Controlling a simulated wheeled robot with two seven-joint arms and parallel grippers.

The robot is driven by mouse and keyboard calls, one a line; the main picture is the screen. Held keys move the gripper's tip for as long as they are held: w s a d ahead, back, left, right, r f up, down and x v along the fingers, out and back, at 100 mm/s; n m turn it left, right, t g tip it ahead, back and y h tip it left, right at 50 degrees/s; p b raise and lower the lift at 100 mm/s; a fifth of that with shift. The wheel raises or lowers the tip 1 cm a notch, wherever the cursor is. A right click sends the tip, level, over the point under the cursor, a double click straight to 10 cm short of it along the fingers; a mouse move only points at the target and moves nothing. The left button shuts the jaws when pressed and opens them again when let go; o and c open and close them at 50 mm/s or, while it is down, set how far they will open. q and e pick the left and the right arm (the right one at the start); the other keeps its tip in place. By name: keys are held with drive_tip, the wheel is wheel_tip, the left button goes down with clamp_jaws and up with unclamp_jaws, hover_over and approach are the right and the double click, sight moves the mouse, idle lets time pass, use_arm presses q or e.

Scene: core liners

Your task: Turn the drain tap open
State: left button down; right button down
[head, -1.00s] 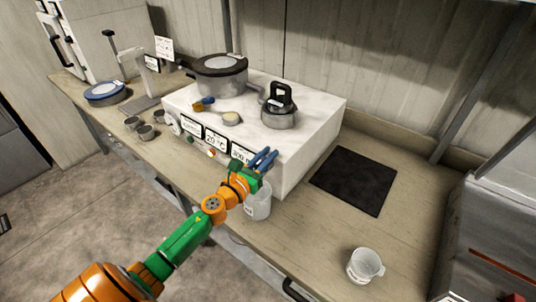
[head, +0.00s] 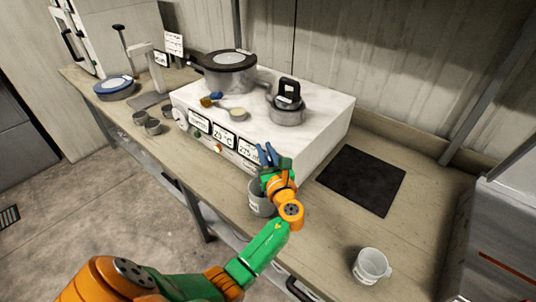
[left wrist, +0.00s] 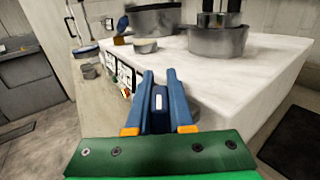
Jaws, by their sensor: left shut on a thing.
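The white bath unit (head: 325,125) stands on the bench with several small display panels on its front. My left gripper (head: 267,155) is at the front face near its right end. In the left wrist view, its blue fingers (left wrist: 159,88) are closed on both sides of a dark blue tap handle (left wrist: 159,100) with a small white mark. The tap's body is hidden behind my gripper. A grey-white jug (head: 259,203) stands on the bench right below the gripper, partly covered by it. My right gripper is not in view.
A lidded pot (head: 228,75), a smaller pot with a black handle (head: 287,108) and a brush sit on the unit. A dark mat (head: 362,180) lies to its right. A white mug (head: 371,266) stands near the front right. Small cups (head: 152,126) stand left.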

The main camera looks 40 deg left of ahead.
sight(272, 160)
use_arm(q)
drive_tip(key=shift+s+a+f+n+g+y+b, duration=0.1)
drive_tip(key=shift+s+n+g+y+b, duration=0.4)
drive_tip(key=shift+n+g+b, duration=0.95)
drive_tip(key=shift+s+a+r+n+g+y+b, duration=0.15)
drive_tip(key=shift+n+g+y+b, duration=0.75)
drive_tip(key=shift+g+b, duration=1.05)
drive_tip(key=shift+s+a+f+n+g+y+b, duration=0.15)
drive_tip(key=shift+n+g+y+b, duration=0.45)
drive_tip(key=shift+n+g+b, duration=0.85)
drive_tip(key=shift+m+g, duration=0.3)
drive_tip(key=shift+g, duration=0.05)
drive_tip(key=c, duration=0.8)
unclamp_jaws()
drive_tip(key=d+b, duration=0.1)
drive_tip(key=d, duration=0.2)
drive_tip(key=d+b, duration=0.2)
drive_tip(key=d, duration=0.1)
drive_tip(key=shift+s+d+f, duration=0.1)
drive_tip(key=shift+s+d, duration=0.1)
drive_tip(key=shift+d, duration=0.2)
drive_tip(key=shift+d+b, duration=0.2)
drive_tip(key=shift+b, duration=0.1)
